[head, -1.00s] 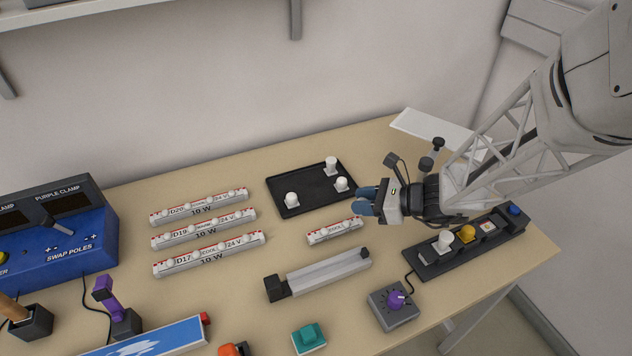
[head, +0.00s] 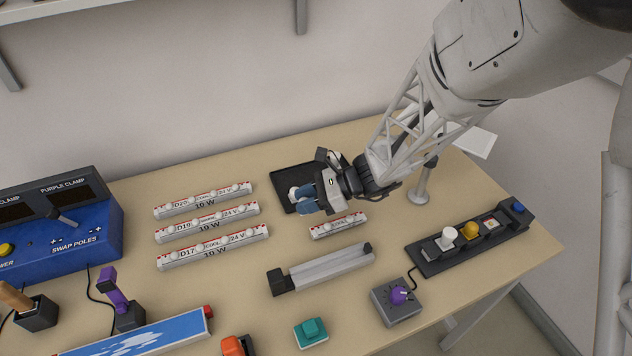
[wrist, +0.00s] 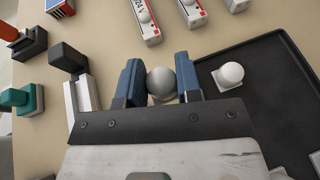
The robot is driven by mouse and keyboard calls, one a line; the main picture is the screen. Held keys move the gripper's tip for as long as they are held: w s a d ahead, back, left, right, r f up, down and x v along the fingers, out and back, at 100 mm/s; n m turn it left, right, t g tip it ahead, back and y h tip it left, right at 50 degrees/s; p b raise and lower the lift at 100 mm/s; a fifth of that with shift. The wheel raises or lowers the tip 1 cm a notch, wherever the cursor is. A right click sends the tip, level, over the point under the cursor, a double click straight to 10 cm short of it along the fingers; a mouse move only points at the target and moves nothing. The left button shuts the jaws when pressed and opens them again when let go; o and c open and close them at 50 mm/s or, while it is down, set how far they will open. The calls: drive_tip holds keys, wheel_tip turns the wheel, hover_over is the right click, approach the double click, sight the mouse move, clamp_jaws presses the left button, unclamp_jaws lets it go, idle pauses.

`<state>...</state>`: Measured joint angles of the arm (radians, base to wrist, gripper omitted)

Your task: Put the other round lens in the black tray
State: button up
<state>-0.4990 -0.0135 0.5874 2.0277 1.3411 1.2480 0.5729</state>
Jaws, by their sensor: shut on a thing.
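My gripper (head: 304,199) is shut on a pale round lens (wrist: 161,82) with a light base, which sits between the two blue fingers in the wrist view. In the head view the fingers hide this lens. The black tray (head: 282,177) lies flat on the table, partly hidden behind my gripper. In the wrist view the held lens appears just left of the tray's edge (wrist: 262,45); its height above the table is unclear. A white lens (wrist: 229,75) stands in the tray near that edge. Further white pieces in the tray are cut off at the wrist view's lower right.
Three long light bars (head: 207,222) lie left of the tray. A short bar (head: 338,226) lies just in front of it. A grey clamp rail (head: 330,265), a purple-knobbed box (head: 396,300) and a button panel (head: 470,240) stand further forward and right.

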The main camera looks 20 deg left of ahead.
idle(0.4)
hover_over(288, 180)
drive_tip(key=shift+s+f, duration=0.1)
drive_tip(key=shift+f, duration=0.65)
drive_tip(key=shift+f, duration=1.75)
drive_tip(key=shift+f, duration=0.1)
drive_tip(key=o, duration=0.6)
